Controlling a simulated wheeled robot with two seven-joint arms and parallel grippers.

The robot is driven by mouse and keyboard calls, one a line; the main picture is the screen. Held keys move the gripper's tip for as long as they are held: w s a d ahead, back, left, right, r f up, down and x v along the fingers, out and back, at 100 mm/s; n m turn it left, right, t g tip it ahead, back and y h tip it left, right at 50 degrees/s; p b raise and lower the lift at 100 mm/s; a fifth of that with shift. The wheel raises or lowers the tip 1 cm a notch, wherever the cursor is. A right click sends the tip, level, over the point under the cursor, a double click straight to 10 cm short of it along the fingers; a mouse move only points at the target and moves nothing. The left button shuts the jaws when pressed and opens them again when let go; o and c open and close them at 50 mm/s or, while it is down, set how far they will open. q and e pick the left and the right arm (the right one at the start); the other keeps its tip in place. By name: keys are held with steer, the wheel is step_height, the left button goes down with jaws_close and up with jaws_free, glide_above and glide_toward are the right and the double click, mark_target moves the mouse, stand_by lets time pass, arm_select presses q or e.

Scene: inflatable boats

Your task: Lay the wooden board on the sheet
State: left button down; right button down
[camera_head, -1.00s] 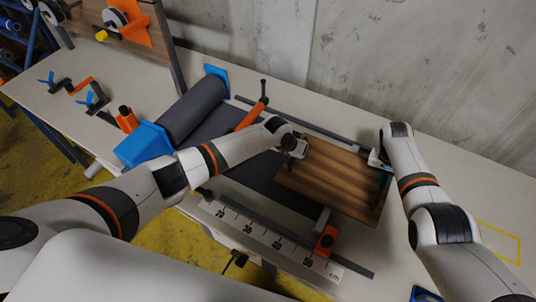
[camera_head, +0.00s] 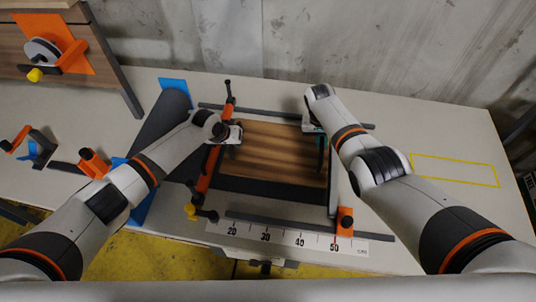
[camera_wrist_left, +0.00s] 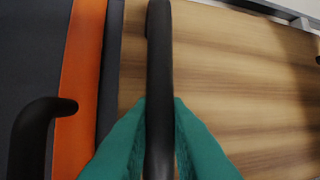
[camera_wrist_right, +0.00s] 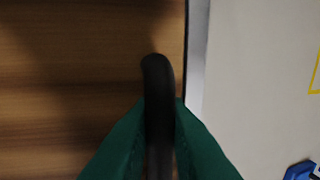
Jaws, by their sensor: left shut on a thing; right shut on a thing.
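The wooden board (camera_head: 272,160) is brown with dark grain and lies level over the dark grey sheet (camera_head: 265,190), whose front strip shows. I cannot tell whether they touch. My left gripper (camera_head: 232,138) is shut on a black handle (camera_wrist_left: 159,70) at the board's left end; its green fingers (camera_wrist_left: 160,140) pinch the handle. My right gripper (camera_head: 319,140) is shut on a similar handle (camera_wrist_right: 157,85) at the board's right end. The orange bar (camera_head: 208,168) runs just left of the board, beside it in the left wrist view.
The sheet's roll (camera_head: 160,125) lies to the left between blue stands. A ruler (camera_head: 285,238) and a rail run along the front. A grey bar with an orange block (camera_head: 345,220) stands right of the board. Free table with a yellow outline (camera_head: 455,170) lies further right.

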arm_select(q)
steer(key=shift+a+r+p, duration=0.3)
steer(key=shift+r+p, duration=0.25)
steer(key=shift+r, duration=0.05)
arm_select(e)
steer(key=shift+a+r, duration=0.25)
steer(key=shift+r, duration=0.35)
arm_select(q)
steer(key=shift+s+r, duration=0.2)
steer(key=shift+r, duration=0.05)
arm_select(e)
steer(key=shift+s+r, duration=0.2)
steer(key=shift+r, duration=0.05)
arm_select(q)
steer(key=shift+a, duration=0.1)
arm_select(e)
steer(key=shift+a, duration=0.1)
arm_select(q)
steer(key=shift+w+f, duration=0.1)
steer(key=shift+f, duration=0.05)
arm_select(e)
steer(key=shift+w+f, duration=0.1)
steer(key=shift+f, duration=0.05)
arm_select(q)
steer(key=shift+f, duration=0.15)
arm_select(e)
steer(key=shift+f, duration=0.2)
